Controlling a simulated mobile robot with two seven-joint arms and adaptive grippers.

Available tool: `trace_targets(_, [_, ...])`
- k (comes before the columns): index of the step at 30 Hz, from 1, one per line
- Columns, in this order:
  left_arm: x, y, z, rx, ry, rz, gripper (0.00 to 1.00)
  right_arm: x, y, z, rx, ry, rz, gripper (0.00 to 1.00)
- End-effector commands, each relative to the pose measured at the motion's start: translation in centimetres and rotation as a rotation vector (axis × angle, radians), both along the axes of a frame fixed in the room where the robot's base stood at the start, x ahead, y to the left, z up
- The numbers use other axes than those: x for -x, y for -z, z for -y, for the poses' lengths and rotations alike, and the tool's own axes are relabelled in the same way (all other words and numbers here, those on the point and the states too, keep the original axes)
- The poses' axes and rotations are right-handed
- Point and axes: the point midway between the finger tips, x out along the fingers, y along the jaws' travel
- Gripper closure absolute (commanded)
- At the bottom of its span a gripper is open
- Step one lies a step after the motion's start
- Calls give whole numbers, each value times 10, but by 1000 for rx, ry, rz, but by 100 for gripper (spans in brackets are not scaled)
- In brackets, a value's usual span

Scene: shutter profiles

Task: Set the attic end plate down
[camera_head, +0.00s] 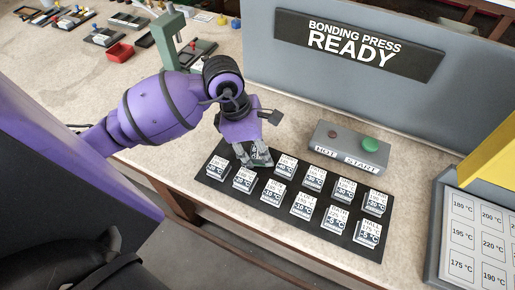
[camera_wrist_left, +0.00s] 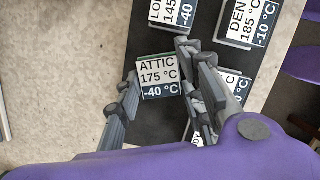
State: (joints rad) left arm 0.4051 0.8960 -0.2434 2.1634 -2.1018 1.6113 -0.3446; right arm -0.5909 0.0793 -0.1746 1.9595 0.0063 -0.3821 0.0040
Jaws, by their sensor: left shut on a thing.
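The attic end plate (camera_wrist_left: 160,78) has a white label reading ATTIC, 175 °C, with a dark strip reading -40 °C. In the left wrist view it sits between the fingers of my left gripper (camera_wrist_left: 157,68), which is shut on it. In the head view my left gripper (camera_head: 254,160) points down at the back left part of the black mat (camera_head: 222,185), and its fingers partly hide the plate. I cannot tell whether the plate touches the mat. My right gripper is not in view.
Several labelled plates (camera_head: 272,192) stand in rows on the mat, close to my left gripper. A grey box with a green START button (camera_head: 369,145) stands behind the mat. The bonding press panel (camera_head: 358,45) reads READY. A board of temperature labels (camera_head: 478,240) is at right.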

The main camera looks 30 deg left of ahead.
Motion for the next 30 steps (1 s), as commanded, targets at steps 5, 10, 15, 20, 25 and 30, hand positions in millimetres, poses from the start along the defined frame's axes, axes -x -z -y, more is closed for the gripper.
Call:
trace_targets(5, [-1,0,0,0,0,4,94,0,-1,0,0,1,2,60])
trace_targets(10, [-1,4,0,-1,1,1,94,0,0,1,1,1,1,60])
trace_targets(15, [-1,3,0,0,0,2,56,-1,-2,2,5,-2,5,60])
trace_targets(20, [-1,3,0,0,0,2,56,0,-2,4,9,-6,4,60])
trace_targets(25, [-1,-7,-2,-1,0,4,56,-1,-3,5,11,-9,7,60])
trace_targets(30, [3,-36,-10,-3,1,7,56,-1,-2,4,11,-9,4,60])
